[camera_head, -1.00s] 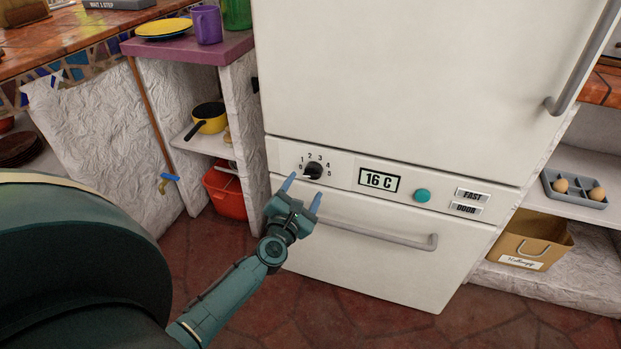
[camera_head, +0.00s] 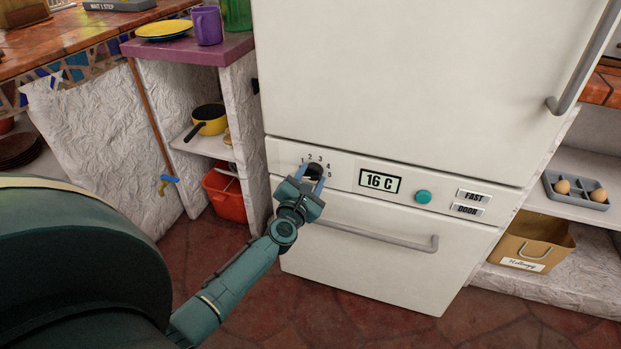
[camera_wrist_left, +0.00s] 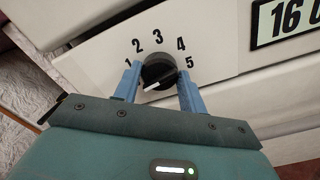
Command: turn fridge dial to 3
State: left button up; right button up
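The fridge dial (camera_wrist_left: 158,72) is a round black knob with a white pointer line, on the fridge's (camera_head: 400,90) white control strip. The numbers 1 to 5 show around it in the left wrist view. Its pointer slants to the lower left, below the 1. In the head view the dial (camera_head: 314,170) is partly hidden by my left gripper (camera_head: 311,180). The blue fingers of that gripper (camera_wrist_left: 159,85) are apart, one on each side of the dial, very close to it. I cannot tell whether they touch it. My right gripper is not in view.
A display reading 16 C (camera_head: 380,181), a teal button (camera_head: 423,196) and FAST and DOOR labels are right of the dial. A drawer handle (camera_head: 375,236) runs below. A shelf with a yellow pan (camera_head: 209,126) and a red bucket (camera_head: 226,194) stand left of the fridge.

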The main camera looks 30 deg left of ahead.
pick_arm(q)
jog(key=c, duration=0.4)
jog(key=shift+c, duration=0.2)
